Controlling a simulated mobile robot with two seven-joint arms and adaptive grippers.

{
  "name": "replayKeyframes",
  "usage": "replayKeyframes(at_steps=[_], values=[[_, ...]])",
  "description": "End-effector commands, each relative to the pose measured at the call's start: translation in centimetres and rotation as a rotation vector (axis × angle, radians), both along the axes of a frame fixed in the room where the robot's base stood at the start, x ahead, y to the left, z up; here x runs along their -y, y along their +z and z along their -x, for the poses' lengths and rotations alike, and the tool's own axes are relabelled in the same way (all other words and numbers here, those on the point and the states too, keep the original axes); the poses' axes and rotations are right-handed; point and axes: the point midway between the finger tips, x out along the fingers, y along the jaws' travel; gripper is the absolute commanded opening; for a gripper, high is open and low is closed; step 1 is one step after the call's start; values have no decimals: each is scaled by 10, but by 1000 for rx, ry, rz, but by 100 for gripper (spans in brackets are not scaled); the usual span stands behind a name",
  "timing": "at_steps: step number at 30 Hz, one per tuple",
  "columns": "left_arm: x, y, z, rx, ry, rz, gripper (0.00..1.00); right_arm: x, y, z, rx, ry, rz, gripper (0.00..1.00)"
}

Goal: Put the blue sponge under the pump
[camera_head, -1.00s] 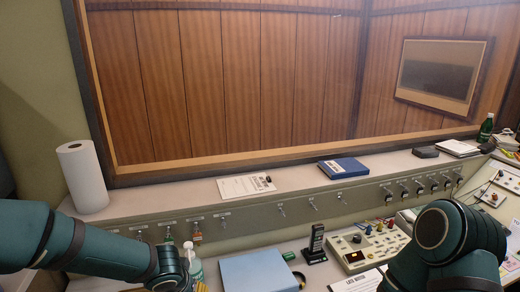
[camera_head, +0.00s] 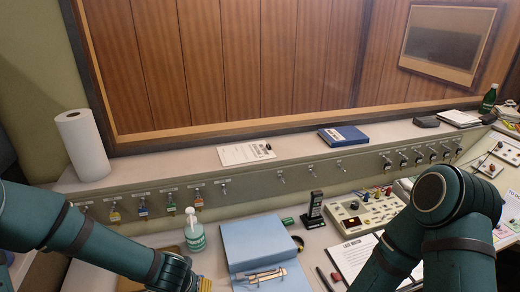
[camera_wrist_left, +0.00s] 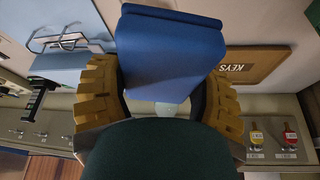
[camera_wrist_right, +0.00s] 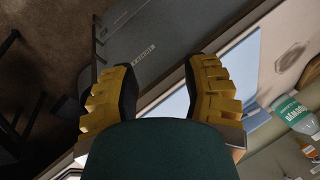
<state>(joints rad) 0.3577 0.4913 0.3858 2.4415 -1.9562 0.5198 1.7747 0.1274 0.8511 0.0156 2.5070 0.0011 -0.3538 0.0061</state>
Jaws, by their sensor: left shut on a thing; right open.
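The blue sponge (camera_wrist_left: 168,55) is a block between the yellow fingers of my left gripper (camera_wrist_left: 160,95), which is shut on it. In the head view only a bit of the left gripper (camera_head: 203,284) shows at the bottom edge; the sponge is out of that view. The pump bottle (camera_head: 194,236), clear with a green label and white pump, stands upright on the desk beyond the left gripper, left of the blue binder. It also shows in the right wrist view (camera_wrist_right: 292,112). My right gripper (camera_wrist_right: 162,88) is open and empty; its fingers are out of the head view.
An open light blue binder (camera_head: 248,240) lies right of the pump bottle. A black handset (camera_head: 314,208) and a control box (camera_head: 362,212) stand farther right. A wooden KEYS board (camera_wrist_left: 252,62) lies near the sponge. Key tags (camera_head: 143,208) hang on the panel behind.

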Motion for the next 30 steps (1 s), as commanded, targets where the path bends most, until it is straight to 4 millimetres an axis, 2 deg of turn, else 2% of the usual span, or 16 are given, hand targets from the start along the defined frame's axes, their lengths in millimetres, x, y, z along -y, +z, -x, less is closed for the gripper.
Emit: replayKeyframes(at_steps=[5,8,11,16,20,23,30], values=[[0,0,0,-1,1,0,34,0,0,0,0,0,0,47],[-7,-1,-3,-1,19,0,34,0,1,0,0,0,0,47],[-30,-5,-11,-6,82,1,34,0,4,-1,2,-2,0,47],[-79,-12,-23,-9,203,3,34,0,9,-2,6,-4,2,47],[-104,-17,-27,-10,261,1,34,1,10,-3,7,-6,2,47],[-112,-30,-27,-13,278,1,34,0,7,-3,7,-5,2,47],[-113,-72,-27,-12,281,2,34,0,-3,0,-1,0,0,47]])
